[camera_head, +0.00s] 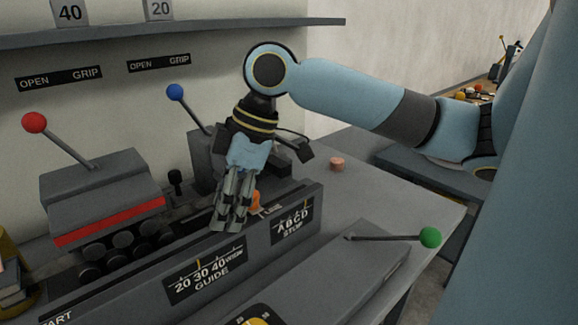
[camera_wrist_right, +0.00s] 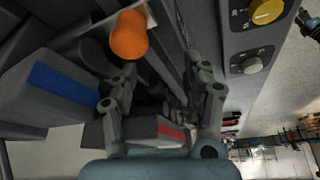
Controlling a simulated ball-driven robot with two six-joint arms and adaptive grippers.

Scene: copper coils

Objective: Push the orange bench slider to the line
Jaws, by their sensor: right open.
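The orange slider knob (camera_head: 256,201) shows as a small patch just right of my right gripper, which hides part of it. My right gripper (camera_head: 231,222) points down over the bench rail, behind the guide plate. It also shows in the wrist view (camera_wrist_right: 165,85), its fingers apart with nothing held between them. A small white marking (camera_head: 270,209) is beside the knob; I cannot tell if it is the line. My left gripper is out of view.
A red-ball lever (camera_head: 34,123), a blue-ball lever (camera_head: 175,92) and a green-ball lever (camera_head: 430,237) stick out around the bench. The guide plate (camera_head: 205,273) and stop plate (camera_head: 293,220) face the front. A small copper-coloured piece (camera_head: 337,164) lies on the clear right bench top.

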